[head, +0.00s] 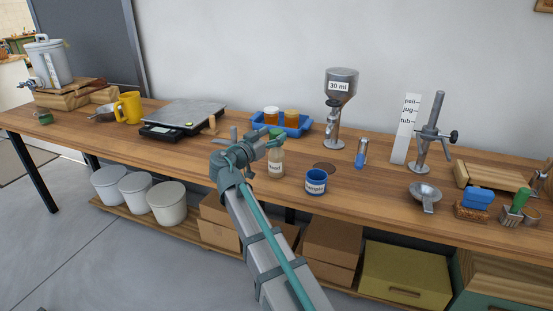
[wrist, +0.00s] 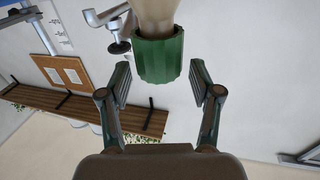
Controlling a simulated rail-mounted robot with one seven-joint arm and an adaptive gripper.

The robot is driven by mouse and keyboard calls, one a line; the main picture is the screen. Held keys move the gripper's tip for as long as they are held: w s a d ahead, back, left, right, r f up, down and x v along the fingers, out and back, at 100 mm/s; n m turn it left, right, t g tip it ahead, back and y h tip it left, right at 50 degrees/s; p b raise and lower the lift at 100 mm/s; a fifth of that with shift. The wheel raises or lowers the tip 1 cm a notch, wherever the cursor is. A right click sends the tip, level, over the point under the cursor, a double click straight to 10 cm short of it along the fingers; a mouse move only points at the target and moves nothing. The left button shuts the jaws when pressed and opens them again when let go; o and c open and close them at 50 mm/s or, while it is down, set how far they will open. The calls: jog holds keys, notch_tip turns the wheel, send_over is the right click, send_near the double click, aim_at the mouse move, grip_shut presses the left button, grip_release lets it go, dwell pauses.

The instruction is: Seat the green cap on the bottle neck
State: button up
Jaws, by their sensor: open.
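The green cap (wrist: 159,60) sits at the end of the pale bottle neck (wrist: 155,14) in the wrist view, with ribbed sides. I cannot tell whether it is fully down or level. In the head view the cap (head: 275,133) shows as green at the top of the labelled bottle (head: 276,166), which stands upright on the bench. My gripper (head: 264,142) is beside the bottle's top, partly hiding it. In the wrist view my gripper (wrist: 160,80) is open. Its fingers are to either side and short of the cap, with a gap visible; nothing is held.
A 30 ml dispenser (head: 340,90) and a small blue-filled tube (head: 361,153) stand to the right. A scale (head: 187,115) is at left.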

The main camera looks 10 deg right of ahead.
jog(key=shift+s+a, duration=0.2)
jog(key=shift+s+a+b, duration=0.2)
jog(key=shift+a+b, duration=0.05)
jog(key=shift+b, duration=0.1)
jog(key=shift+s+a+f+b, duration=0.1)
jog(key=shift+s+a+b, duration=0.25)
jog(key=shift+s+a, duration=0.15)
jog(key=shift+s+a, duration=0.2)
jog(key=shift+a, duration=0.05)
jog(key=o, duration=0.6)
jog(key=shift+c, duration=0.2)
jog(key=shift+o, duration=0.7)
